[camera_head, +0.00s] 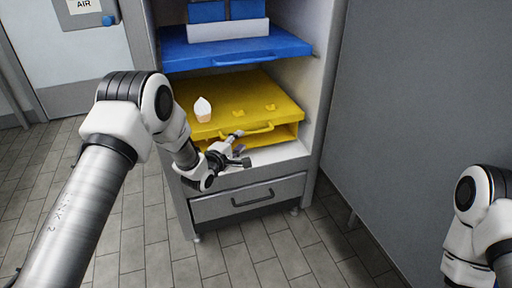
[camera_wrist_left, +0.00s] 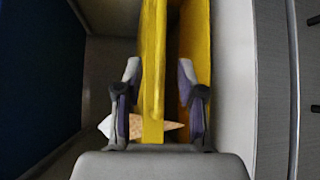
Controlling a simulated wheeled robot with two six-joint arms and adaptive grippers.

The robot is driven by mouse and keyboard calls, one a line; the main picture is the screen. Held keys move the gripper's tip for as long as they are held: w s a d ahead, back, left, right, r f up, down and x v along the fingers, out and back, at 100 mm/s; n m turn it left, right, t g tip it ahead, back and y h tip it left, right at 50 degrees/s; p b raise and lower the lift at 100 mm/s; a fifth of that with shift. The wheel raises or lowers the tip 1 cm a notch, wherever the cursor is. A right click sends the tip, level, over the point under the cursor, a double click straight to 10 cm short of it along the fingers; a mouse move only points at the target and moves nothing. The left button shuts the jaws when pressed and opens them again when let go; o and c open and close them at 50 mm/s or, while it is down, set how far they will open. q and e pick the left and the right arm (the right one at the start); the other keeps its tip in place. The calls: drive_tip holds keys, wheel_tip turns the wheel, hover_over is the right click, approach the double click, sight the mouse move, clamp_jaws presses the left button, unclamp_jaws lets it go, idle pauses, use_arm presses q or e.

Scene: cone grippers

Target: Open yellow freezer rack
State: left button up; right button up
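The yellow freezer rack (camera_head: 245,97) sits in the cabinet below a blue rack. It has a yellow handle (camera_head: 262,128) on its front edge. My left gripper (camera_head: 240,149) is in front of the rack, near the left end of the handle. In the left wrist view my left gripper (camera_wrist_left: 159,82) is open, with yellow rack parts (camera_wrist_left: 153,60) showing between its spread fingers. I cannot tell whether the fingers touch the handle. My right gripper is out of view; only part of the right arm shows at the right edge.
An ice cream cone with a white top (camera_head: 202,109) stands on the yellow rack at left. It also shows in the left wrist view (camera_wrist_left: 107,126). The blue rack (camera_head: 236,50) above holds a white tray with blue boxes. A grey drawer (camera_head: 249,197) is below. Floor in front is clear.

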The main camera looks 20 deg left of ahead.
sight(248, 132)
use_arm(q)
drive_tip(key=b+x, duration=0.2)
drive_tip(key=x, duration=0.5)
drive_tip(key=shift+w+f, duration=0.1)
drive_tip(key=shift+f, duration=0.1)
drive_tip(key=shift+w, duration=0.3)
drive_tip(key=shift+r, duration=0.1)
clamp_jaws()
